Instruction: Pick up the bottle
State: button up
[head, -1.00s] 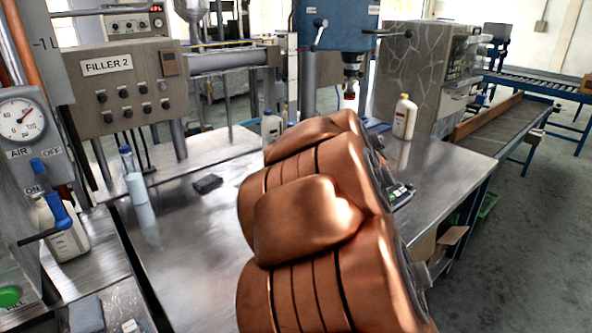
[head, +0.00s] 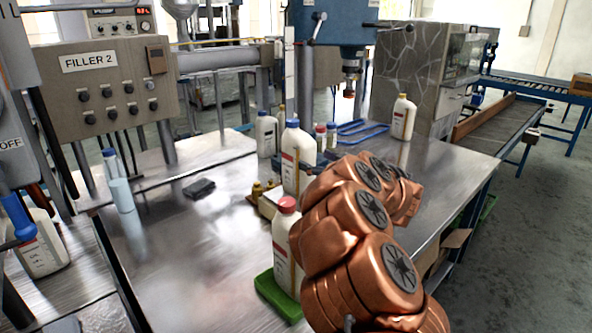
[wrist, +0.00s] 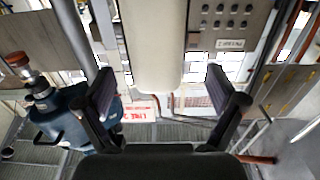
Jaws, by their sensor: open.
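Several white bottles stand on the metal table in the head view. A red-capped bottle (head: 285,240) is on a green base (head: 279,297), its right side close to my copper arm. Behind it are a blue-capped bottle (head: 298,165) and another blue-capped bottle (head: 266,136). A white bottle (head: 403,120) stands farther right. I cannot tell which one the task means. My gripper is not clear in the head view. In the wrist view my gripper (wrist: 162,88) is open, with a finger on each side. A cream rounded thing (wrist: 150,45) shows between the fingers; I cannot tell whether it is a bottle or touched.
A grey panel marked FILLER 2 (head: 118,85) stands at left. A pale blue cylinder (head: 122,195) and a dark block (head: 199,188) are on the table (head: 190,255). A blue press (head: 345,22) stands behind. The table's front left is mostly clear.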

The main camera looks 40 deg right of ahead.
aim_at(299, 153)
jog(key=shift+w+a, duration=0.15)
jog(key=shift+w, duration=1)
jog(key=shift+w+a+f+p, duration=0.1)
jog(key=shift+w+f+p, duration=0.1)
jog(key=shift+w, duration=1.15)
jog(key=shift+w+f+p, duration=0.1)
jog(key=shift+w+p, duration=0.05)
jog(key=shift+w, duration=1.15)
